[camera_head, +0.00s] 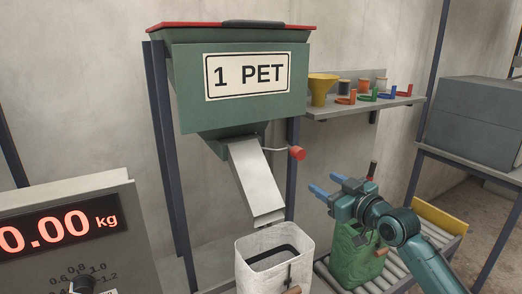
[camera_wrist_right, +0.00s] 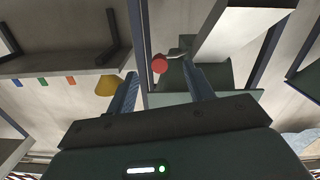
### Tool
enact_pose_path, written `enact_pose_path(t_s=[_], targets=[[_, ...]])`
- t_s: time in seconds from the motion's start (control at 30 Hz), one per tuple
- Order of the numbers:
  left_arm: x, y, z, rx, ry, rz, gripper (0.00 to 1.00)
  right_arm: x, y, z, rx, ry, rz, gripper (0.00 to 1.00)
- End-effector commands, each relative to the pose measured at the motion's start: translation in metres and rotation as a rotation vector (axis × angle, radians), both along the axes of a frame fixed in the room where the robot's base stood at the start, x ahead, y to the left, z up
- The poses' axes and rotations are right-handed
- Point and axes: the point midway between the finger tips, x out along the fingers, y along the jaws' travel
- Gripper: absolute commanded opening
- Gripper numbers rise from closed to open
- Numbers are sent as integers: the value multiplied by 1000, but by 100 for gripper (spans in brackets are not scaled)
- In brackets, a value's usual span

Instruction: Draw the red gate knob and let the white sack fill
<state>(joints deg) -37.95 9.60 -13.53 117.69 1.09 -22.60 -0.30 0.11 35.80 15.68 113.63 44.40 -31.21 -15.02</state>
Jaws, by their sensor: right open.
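The red gate knob (camera_head: 297,153) sits on a thin rod at the right side of the green hopper (camera_head: 190,95) marked "1 PET". A pale chute (camera_head: 257,180) slopes down from the hopper. The open white sack (camera_head: 262,272) stands below the chute mouth. My right gripper (camera_head: 327,184) is open and empty, lower and to the right of the knob. In the right wrist view, the knob (camera_wrist_right: 159,65) shows between the finger lines of the gripper (camera_wrist_right: 160,72), apart from them. My left gripper is not in view.
A display (camera_head: 60,232) reading 0.00 kg stands at the left. A shelf (camera_head: 365,107) holds a yellow funnel (camera_head: 322,88) and small coloured items. A green sack (camera_head: 355,255) stands on rollers below my right arm. A hopper post (camera_head: 292,185) stands behind the chute.

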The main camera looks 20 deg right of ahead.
Motion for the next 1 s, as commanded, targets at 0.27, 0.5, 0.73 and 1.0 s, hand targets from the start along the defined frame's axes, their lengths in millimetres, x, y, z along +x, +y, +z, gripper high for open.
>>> enact_pose_path(t_s=[0.27, 0.5, 0.73, 1.0], targets=[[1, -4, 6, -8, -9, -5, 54, 9, -13, 36, -2, -56, -3, 52], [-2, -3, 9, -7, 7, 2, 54, 49, -10, 38, 2, -56, -3, 52], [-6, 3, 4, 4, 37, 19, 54, 97, -5, 36, 1, -54, -4, 52], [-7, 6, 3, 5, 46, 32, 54, 128, -3, 34, -2, -54, -3, 52]])
